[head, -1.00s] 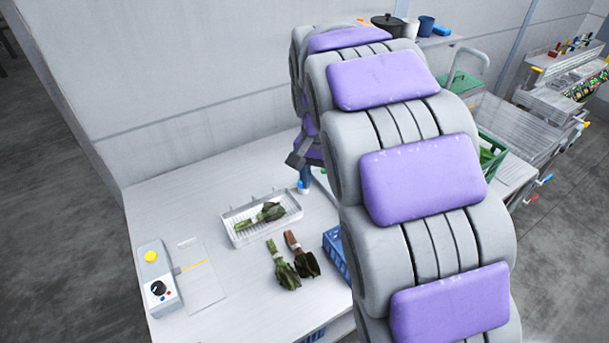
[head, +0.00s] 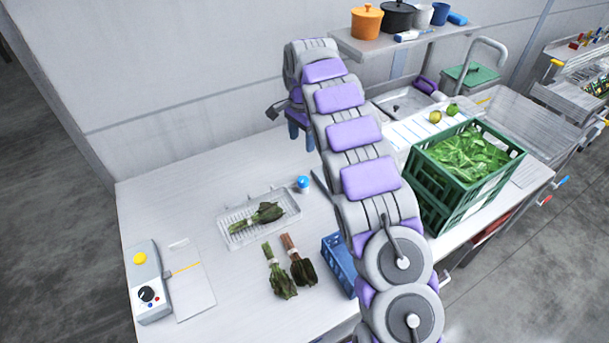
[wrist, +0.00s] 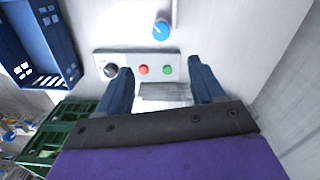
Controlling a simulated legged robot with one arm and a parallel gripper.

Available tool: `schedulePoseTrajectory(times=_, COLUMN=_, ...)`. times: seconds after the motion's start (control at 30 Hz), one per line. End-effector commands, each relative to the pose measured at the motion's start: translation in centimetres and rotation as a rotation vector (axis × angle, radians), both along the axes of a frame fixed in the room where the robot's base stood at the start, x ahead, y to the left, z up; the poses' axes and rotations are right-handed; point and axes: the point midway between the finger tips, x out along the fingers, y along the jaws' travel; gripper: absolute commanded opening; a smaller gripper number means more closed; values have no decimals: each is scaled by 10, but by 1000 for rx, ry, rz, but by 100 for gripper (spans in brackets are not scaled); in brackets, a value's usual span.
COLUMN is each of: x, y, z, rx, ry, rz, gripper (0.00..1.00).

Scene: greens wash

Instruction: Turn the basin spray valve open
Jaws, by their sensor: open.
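In the wrist view a round blue knob (wrist: 161,29) with a small white mark sits at the end of a thin pale pipe; it looks like the spray valve. My gripper (wrist: 160,67) is open and empty, with the knob beyond its fingertips and not touching them. In the head view my gripper (head: 298,130) is raised near the back wall. A small blue-topped item (head: 302,183) stands by the white rack below it; I cannot tell whether it is the same knob.
A panel (wrist: 126,66) with a black dial and red and green buttons lies near my fingers. A blue crate (head: 340,262), a green crate of leaves (head: 465,180), a white rack (head: 235,230) and leaf bundles stand around. A shelf (head: 425,40) holds pots.

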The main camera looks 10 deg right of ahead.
Motion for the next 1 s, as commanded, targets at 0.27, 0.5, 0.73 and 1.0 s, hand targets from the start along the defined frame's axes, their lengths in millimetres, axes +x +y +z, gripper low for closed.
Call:
schedulePoseTrajectory(times=0.27, x=3, y=1, z=-25, rx=2, ry=-1, rz=-6, gripper=67)
schedulePoseTrajectory(times=0.5, x=2, y=0, z=-73, rx=3, ry=1, rz=-5, gripper=67)
schedulePoseTrajectory(times=0.73, x=1, y=0, z=-118, rx=2, ry=2, rz=-5, gripper=67)
schedulePoseTrajectory(times=1.0, x=2, y=1, z=-162, rx=3, ry=1, rz=-4, gripper=67)
